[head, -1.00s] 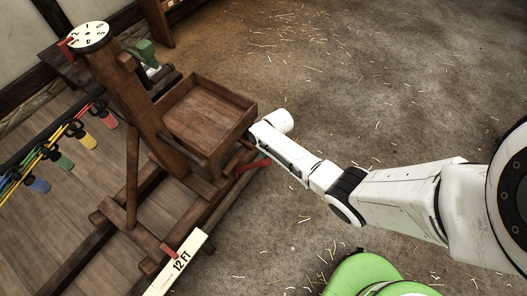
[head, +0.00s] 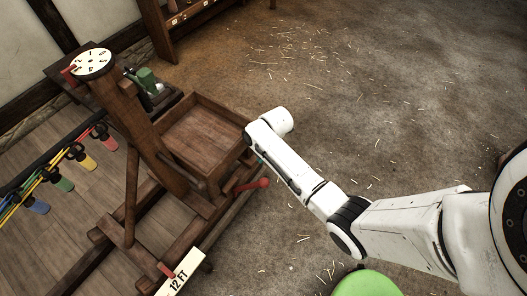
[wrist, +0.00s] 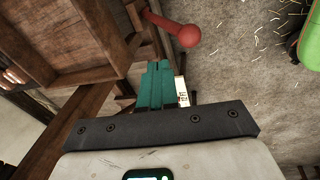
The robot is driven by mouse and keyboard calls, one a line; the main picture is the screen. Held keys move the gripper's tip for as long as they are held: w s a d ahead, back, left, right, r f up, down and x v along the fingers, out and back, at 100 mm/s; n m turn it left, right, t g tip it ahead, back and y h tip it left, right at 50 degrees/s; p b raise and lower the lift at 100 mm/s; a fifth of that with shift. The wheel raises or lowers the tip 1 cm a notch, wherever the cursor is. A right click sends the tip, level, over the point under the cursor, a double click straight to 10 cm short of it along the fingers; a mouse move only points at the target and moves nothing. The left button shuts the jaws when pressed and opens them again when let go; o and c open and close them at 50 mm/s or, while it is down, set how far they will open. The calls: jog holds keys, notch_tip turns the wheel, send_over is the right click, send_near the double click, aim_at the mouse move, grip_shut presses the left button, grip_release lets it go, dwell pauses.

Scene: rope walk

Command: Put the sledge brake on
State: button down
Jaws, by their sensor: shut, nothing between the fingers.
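The sledge (head: 137,205) is a dark wooden frame with an upright post and an open box (head: 205,135). A lever with a red grip (head: 252,184), which looks like the sledge brake, sticks out at its right side. The red lever also shows in the wrist view (wrist: 178,29), at the top, just beyond my fingertips. My gripper (head: 260,160) is by the box's right corner, mostly hidden behind my wrist in the head view. In the wrist view its teal fingers (wrist: 154,66) are together and empty. They look apart from the red grip; the exact gap is unclear.
A round numbered dial (head: 92,63) tops the post. A white "12 FT" board (head: 181,272) is at the front. Coloured strands with several bobbins (head: 62,183) hang at left. A green object (head: 366,284) is at the bottom. The straw-strewn floor (head: 400,90) at right is open.

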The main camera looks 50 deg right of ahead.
jog(key=shift+v, duration=1.15)
jog(key=shift+a, duration=0.1)
jog(key=s+a+r+m, duration=0.1)
jog(key=s+a+m, duration=0.3)
jog(key=a, duration=0.3)
jog(key=s+a+r+m, duration=0.2)
jog(key=s+a+m, duration=0.15)
jog(key=a, duration=0.25)
jog(key=s+r+m, duration=0.3)
jog(key=s+m, duration=0.2)
jog(key=s, duration=0.1)
jog(key=s+r+m+g+h+b, duration=0.1)
jog(key=s+r+m, duration=0.1)
jog(key=s+m, duration=0.3)
jog(key=s, duration=0.2)
jog(key=shift+s+d+r, duration=0.15)
jog(key=shift+s+r, duration=0.2)
jog(key=shift+r, duration=0.05)
